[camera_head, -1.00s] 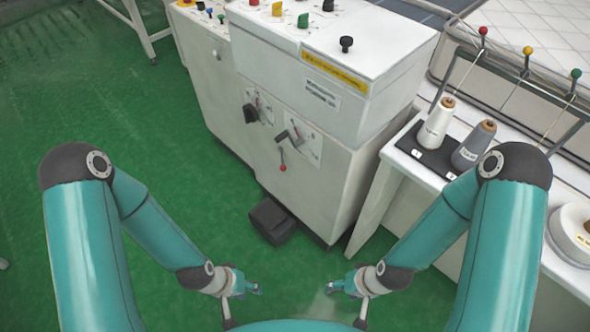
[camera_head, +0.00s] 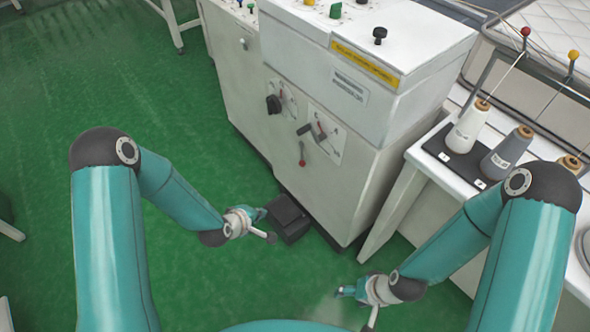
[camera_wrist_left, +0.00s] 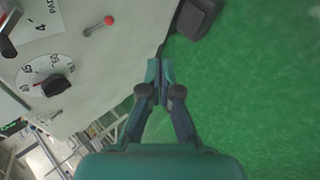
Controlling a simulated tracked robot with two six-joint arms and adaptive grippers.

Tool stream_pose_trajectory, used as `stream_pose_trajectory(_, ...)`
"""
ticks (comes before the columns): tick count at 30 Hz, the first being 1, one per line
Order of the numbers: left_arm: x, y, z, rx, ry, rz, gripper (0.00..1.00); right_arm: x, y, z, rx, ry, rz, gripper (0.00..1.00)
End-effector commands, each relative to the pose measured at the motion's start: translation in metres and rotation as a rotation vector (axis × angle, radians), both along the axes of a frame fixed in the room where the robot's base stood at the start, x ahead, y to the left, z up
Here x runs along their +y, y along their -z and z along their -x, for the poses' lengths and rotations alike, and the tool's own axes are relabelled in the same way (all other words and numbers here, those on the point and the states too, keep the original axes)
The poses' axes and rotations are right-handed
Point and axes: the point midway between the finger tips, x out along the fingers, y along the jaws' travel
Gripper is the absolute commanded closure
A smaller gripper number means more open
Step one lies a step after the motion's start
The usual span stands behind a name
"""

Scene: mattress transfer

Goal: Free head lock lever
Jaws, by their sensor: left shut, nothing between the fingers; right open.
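The white machine cabinet (camera_head: 345,165) carries levers and dials on its front face. A short lever with a red ball knob (camera_head: 302,161) hangs down there; it also shows in the left wrist view (camera_wrist_left: 108,20). Above it is a dark lever (camera_head: 305,129) on a marked plate, and to the left a black dial knob (camera_head: 273,104). I cannot tell which is named the head lock lever. My left gripper (camera_head: 262,213) is shut and empty, below and left of the red-knobbed lever, apart from it; its closed fingers show in the wrist view (camera_wrist_left: 160,70). My right gripper (camera_head: 343,291) is open and empty, low over the floor.
A dark box (camera_head: 289,218) sits on the green floor at the cabinet's foot, close to my left gripper. A white table (camera_head: 430,185) with thread cones (camera_head: 467,130) stands on the right. Open floor (camera_head: 60,120) lies to the left.

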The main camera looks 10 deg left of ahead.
Motion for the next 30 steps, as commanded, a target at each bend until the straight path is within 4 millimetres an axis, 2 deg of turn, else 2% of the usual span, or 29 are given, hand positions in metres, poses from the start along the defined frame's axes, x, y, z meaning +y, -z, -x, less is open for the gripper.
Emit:
stream_pose_trajectory(1, 0.002, 0.022, -0.027, -0.06, -0.06, 0.042, 1.0, 0.0, 0.034, 0.001, 0.002, 0.0, 0.0, 0.36)
stream_pose_trajectory(6, 0.007, 0.029, -0.092, -0.223, -0.204, 0.183, 1.0, 0.0, 0.082, 0.0, 0.001, 0.001, 0.0, 0.36)
stream_pose_trajectory(12, 0.009, 0.038, -0.146, -0.378, -0.282, 0.315, 1.0, 0.0, 0.137, 0.0, 0.001, 0.001, 0.0, 0.36)
stream_pose_trajectory(21, 0.006, 0.062, -0.197, -0.56, -0.288, 0.415, 1.0, 0.0, 0.221, 0.0, 0.001, 0.001, 0.0, 0.36)
stream_pose_trajectory(30, -0.003, 0.107, -0.219, -0.649, -0.255, 0.421, 1.0, 0.0, 0.299, 0.0, 0.001, 0.001, 0.0, 0.36)
